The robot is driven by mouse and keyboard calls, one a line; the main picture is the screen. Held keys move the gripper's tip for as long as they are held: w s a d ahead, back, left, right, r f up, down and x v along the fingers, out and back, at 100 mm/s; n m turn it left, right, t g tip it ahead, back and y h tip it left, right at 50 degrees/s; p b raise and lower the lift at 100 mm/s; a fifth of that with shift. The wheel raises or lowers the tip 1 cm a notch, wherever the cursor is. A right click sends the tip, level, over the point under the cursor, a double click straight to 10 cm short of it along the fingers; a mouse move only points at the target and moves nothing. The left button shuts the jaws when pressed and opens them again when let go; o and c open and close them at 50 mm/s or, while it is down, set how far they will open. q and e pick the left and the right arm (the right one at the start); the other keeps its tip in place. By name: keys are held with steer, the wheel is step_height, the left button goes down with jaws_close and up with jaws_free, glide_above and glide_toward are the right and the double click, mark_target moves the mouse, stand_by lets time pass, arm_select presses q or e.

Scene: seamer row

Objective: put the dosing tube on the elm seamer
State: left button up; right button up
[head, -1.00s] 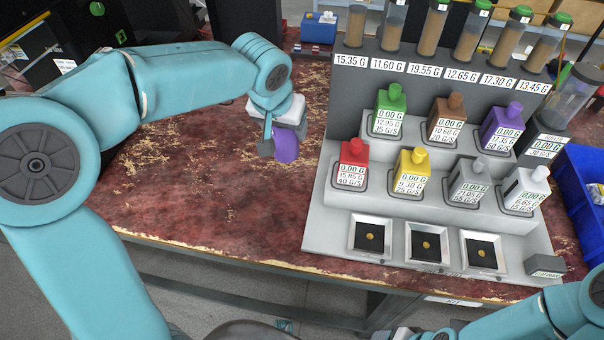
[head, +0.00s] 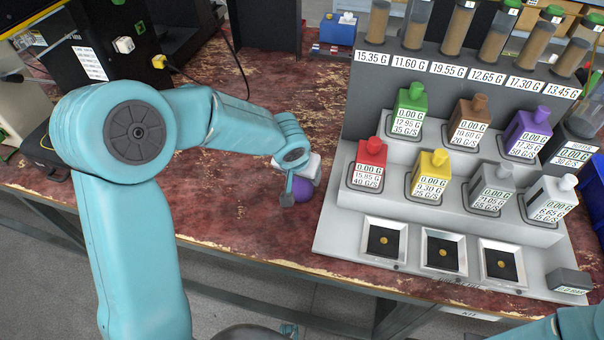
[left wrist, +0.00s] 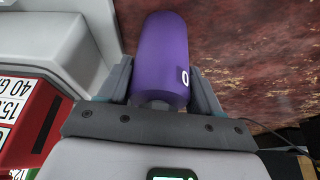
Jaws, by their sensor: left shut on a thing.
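My left gripper (head: 297,186) is shut on a purple cylinder (head: 303,190), which I take to be the dosing tube. It hangs over the worn red bench, left of the grey stepped dosing stand. In the left wrist view the purple cylinder (left wrist: 161,52) sits between the two fingers of the left gripper (left wrist: 160,85) and bears a white "0" mark. Its near end is partly hidden by the gripper. I cannot tell which thing is the elm seamer; a black machine (head: 88,42) stands at upper left, with no readable name. My right gripper is out of view.
The grey stand (head: 335,238) carries several coloured bottles, capped tubes and small trays, close to the right of my left gripper. A blue box (head: 338,30) stands at the back. A cable runs behind my arm. The red bench (head: 235,220) is clear at the front left.

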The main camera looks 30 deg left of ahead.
arm_select(q)
steer(key=shift+r, duration=0.1)
steer(key=shift+f+b, duration=0.3)
steer(key=shift+b, duration=0.05)
steer(key=o, duration=1.1)
steer(key=shift+r, duration=0.15)
steer(key=shift+o, duration=0.2)
